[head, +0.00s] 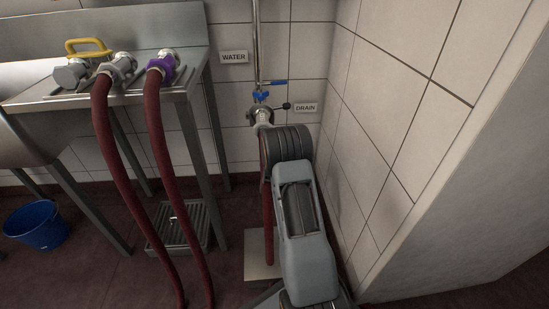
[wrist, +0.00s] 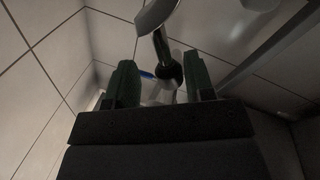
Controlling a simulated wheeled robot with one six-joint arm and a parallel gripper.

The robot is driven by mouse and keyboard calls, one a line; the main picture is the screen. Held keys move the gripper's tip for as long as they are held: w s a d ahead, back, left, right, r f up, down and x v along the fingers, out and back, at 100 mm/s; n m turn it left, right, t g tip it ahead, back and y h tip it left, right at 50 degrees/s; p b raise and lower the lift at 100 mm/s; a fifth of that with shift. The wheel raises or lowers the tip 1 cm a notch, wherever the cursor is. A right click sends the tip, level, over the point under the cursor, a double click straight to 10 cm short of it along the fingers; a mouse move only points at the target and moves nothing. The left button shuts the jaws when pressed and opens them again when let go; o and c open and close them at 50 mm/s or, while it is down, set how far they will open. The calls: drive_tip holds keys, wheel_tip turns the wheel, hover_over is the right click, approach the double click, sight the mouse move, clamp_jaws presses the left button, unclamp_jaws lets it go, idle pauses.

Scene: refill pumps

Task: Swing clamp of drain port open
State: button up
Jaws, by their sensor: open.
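The drain port (head: 262,114) is a metal fitting on the wall pipe, left of the DRAIN label. A blue winged part (head: 261,96) sits at its top, and a short lever with a black ball knob (head: 286,105) sticks out to its right. I cannot tell whether the clamp is closed. In the wrist view the black knob (wrist: 170,74) on its metal rod shows between the two green fingers of my gripper (wrist: 159,60), with gaps on both sides. My gripper is open and holds nothing. In the head view my own arm hides the fingers.
A blue valve handle (head: 273,82) is on the pipe above the port. The tiled side wall (head: 385,130) stands close on the right. Two dark red hoses (head: 125,180) hang from the steel bench (head: 190,95) on the left. A floor grate (head: 180,228) lies below.

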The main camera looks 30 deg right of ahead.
drive_tip(key=r+p+v, duration=0.1)
drive_tip(key=p+v, duration=0.2)
drive_tip(key=v, duration=1)
drive_tip(key=shift+s+a+f, duration=0.15)
drive_tip(key=shift+f, duration=0.3)
